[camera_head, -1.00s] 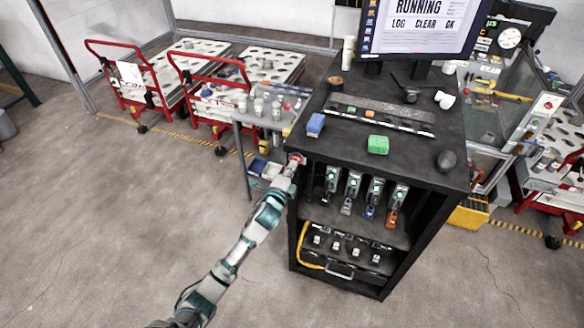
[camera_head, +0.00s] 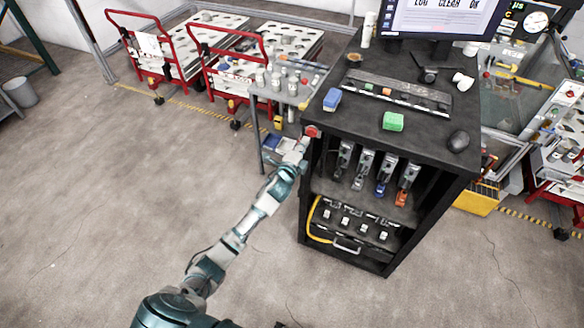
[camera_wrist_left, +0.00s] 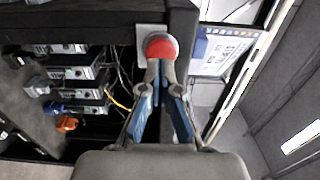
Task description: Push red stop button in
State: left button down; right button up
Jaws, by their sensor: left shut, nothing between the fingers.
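The red stop button (camera_head: 311,131) is on the upper left corner of the black cabinet (camera_head: 400,140). In the left wrist view the button (camera_wrist_left: 161,47) is a round red cap on a pale square base. My left gripper (camera_head: 304,142) is shut and empty, with its fingertips at the lower edge of the button. In the left wrist view the left gripper (camera_wrist_left: 160,66) overlaps the button's lower rim; I cannot tell whether it presses the button in. My right gripper is not in view.
On the cabinet top are a blue block (camera_head: 332,99), a green block (camera_head: 393,121), a dark mouse (camera_head: 458,141) and a monitor (camera_head: 440,16). Devices with cables fill the shelves below. A grey side table (camera_head: 283,95) stands behind the left arm.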

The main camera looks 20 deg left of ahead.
pick_arm(q)
jog(key=s+b, duration=0.1)
jog(key=s, duration=0.9)
jog(key=shift+s+d, duration=0.25)
jog(key=shift+d, duration=0.1)
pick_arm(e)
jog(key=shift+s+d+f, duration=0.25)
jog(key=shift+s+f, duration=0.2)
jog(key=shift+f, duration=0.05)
